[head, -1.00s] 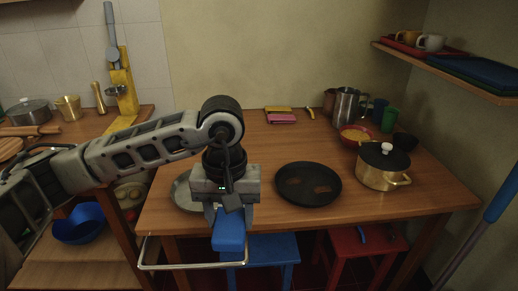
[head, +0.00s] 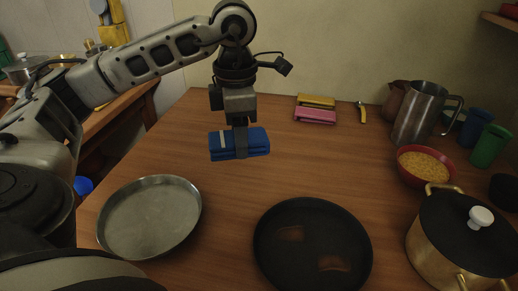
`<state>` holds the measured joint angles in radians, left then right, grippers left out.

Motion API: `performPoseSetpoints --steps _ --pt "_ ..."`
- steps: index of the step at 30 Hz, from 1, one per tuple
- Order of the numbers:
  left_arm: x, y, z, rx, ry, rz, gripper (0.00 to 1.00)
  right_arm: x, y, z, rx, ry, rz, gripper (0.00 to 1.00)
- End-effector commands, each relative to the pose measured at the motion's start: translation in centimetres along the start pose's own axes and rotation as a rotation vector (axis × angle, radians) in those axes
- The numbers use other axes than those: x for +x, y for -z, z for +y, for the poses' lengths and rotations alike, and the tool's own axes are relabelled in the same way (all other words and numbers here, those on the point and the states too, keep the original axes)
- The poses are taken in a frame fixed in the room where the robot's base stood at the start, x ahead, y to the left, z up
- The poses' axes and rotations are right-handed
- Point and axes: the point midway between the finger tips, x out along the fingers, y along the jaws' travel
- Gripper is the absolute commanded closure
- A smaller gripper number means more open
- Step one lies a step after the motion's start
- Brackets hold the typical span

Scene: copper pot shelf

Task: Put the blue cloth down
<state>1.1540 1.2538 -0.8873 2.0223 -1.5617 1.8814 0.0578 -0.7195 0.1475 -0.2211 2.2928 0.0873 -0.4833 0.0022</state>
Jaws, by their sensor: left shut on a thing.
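My left gripper (head: 240,138) is shut on the blue cloth (head: 258,142), a folded bundle. It holds the cloth over the back left part of the wooden table (head: 225,203), behind the metal pan and the black pan. I cannot tell for sure whether the cloth touches the table top or hangs just above it. A pink cloth (head: 315,115) and a yellow cloth (head: 317,101) lie folded at the back of the table, to the right of the blue cloth. My right gripper is not in view.
A metal pan (head: 150,215) is at front left, a black pan (head: 312,245) at front centre. A brass pot with black lid (head: 447,225), a red bowl of yellow food (head: 424,166), a metal pitcher (head: 417,115) and a green cup (head: 489,146) stand right. The table's middle is clear.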

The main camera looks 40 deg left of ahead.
Motion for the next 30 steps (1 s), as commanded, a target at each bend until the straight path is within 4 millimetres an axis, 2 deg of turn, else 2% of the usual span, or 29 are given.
performPoseSetpoints --steps 6,12,15,23,27,30 --pt "2.4 -2.0 5.2 -0.001 0.002 0.000 0.69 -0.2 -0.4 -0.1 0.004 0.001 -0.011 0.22" --pt "6.2 -3.1 8.4 0.002 0.002 0.002 0.69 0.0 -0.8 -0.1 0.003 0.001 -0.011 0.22" --pt "7.4 -3.5 9.4 0.005 0.001 0.001 0.69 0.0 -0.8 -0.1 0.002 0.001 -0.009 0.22" --pt "8.9 -3.9 10.6 0.005 0.001 0.001 0.69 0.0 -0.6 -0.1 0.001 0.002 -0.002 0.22" --pt "11.1 -3.8 10.6 0.005 0.002 0.004 0.69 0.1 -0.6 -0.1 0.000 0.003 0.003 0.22" --pt "11.9 -3.8 10.6 0.005 0.000 0.001 0.69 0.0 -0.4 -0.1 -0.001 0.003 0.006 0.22"
